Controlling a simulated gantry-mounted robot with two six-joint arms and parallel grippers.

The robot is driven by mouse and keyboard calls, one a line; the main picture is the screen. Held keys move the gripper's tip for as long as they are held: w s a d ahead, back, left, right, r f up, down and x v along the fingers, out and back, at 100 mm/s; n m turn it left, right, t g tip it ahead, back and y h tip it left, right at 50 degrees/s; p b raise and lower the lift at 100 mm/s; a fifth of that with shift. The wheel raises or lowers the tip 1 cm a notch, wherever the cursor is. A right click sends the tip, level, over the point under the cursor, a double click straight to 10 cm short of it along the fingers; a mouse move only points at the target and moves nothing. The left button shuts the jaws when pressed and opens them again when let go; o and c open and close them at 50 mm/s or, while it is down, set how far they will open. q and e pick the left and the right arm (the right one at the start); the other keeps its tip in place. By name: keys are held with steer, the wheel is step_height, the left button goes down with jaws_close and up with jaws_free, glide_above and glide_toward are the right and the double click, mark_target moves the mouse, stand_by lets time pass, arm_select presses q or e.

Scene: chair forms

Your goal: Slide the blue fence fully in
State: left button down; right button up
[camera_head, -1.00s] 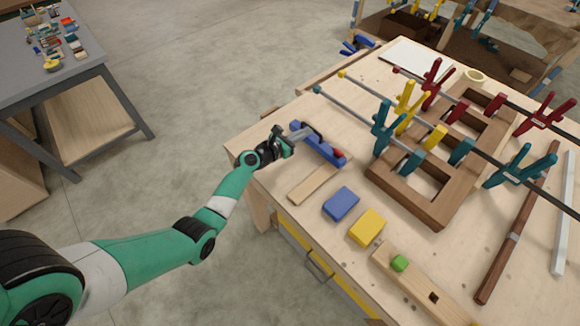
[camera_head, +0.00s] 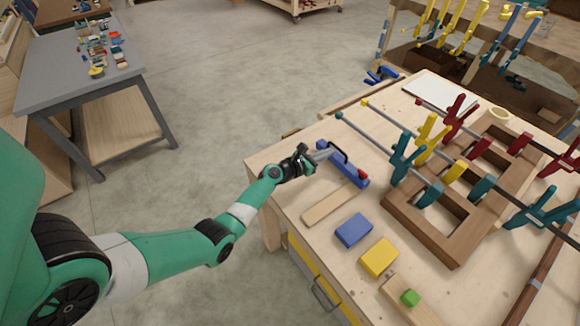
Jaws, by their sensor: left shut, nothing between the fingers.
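A long blue piece with a red end (camera_head: 345,166), which looks like the blue fence, lies on the wooden workbench (camera_head: 300,190) near its left corner. A grey metal part and a dark curved handle show at its far end. My left gripper (camera_head: 312,156) is at the far left end of the piece, beside the grey part. It is shut with nothing held. The fingertips are small and dark against the grey part, and I cannot tell whether they touch it. My right gripper is not in view.
A flat wooden strip (camera_head: 333,204), a blue block (camera_head: 354,230) and a yellow block (camera_head: 380,257) lie in front. A brown wooden frame (camera_head: 455,250) with several clamps stands to the right. A grey side table (camera_head: 60,62) is at the back left.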

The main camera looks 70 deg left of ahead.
arm_select(q)
steer(key=p+v, duration=0.4)
steer(key=v, duration=0.8)
steer(key=shift+s+d, duration=0.1)
steer(key=shift+s, duration=0.05)
